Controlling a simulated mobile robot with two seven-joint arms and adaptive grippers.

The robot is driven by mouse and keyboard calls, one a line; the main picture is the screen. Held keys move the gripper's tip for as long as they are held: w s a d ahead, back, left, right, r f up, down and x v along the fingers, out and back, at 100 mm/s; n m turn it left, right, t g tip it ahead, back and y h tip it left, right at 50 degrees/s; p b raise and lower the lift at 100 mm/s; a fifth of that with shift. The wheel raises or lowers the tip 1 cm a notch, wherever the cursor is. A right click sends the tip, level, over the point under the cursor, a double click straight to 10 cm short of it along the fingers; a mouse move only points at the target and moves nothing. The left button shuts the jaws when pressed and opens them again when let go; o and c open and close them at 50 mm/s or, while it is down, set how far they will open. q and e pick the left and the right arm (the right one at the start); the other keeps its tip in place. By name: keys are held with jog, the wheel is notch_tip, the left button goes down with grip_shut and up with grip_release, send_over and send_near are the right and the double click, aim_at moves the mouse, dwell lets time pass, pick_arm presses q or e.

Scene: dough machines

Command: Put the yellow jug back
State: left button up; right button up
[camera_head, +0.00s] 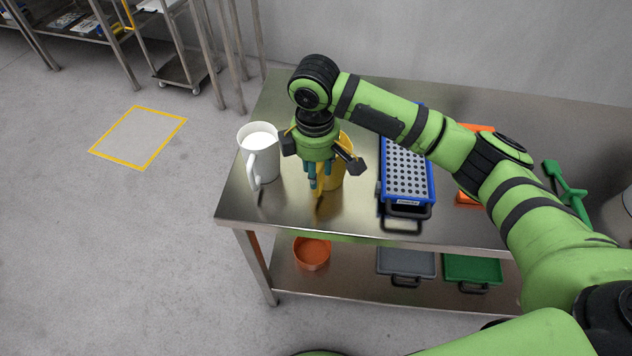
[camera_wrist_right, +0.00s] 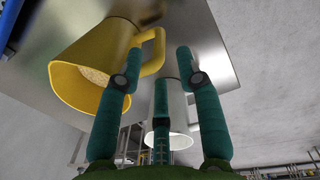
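The yellow jug (camera_head: 335,178) stands on the steel table, partly hidden behind my right gripper (camera_head: 319,178) in the head view. In the right wrist view, the yellow jug (camera_wrist_right: 95,57) shows its open mouth with a pale, grainy content, and its handle reaches toward my fingers. My right gripper (camera_wrist_right: 158,62) points down with its fingers apart, close to the handle. I see no firm grip on it. My left gripper is not in view.
A white jug (camera_head: 262,163) with white content stands close on the left; it also shows in the right wrist view (camera_wrist_right: 181,125). A blue perforated tray (camera_head: 407,178) lies to the right. Orange and green tools lie farther right. The lower shelf holds an orange bowl (camera_head: 312,254) and trays.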

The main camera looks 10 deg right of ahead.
notch_tip(320, 180, up, 6)
jog(key=shift+s+a+f+b, duration=0.1)
jog(key=shift+s+b, duration=0.05)
jog(key=shift+b, duration=0.15)
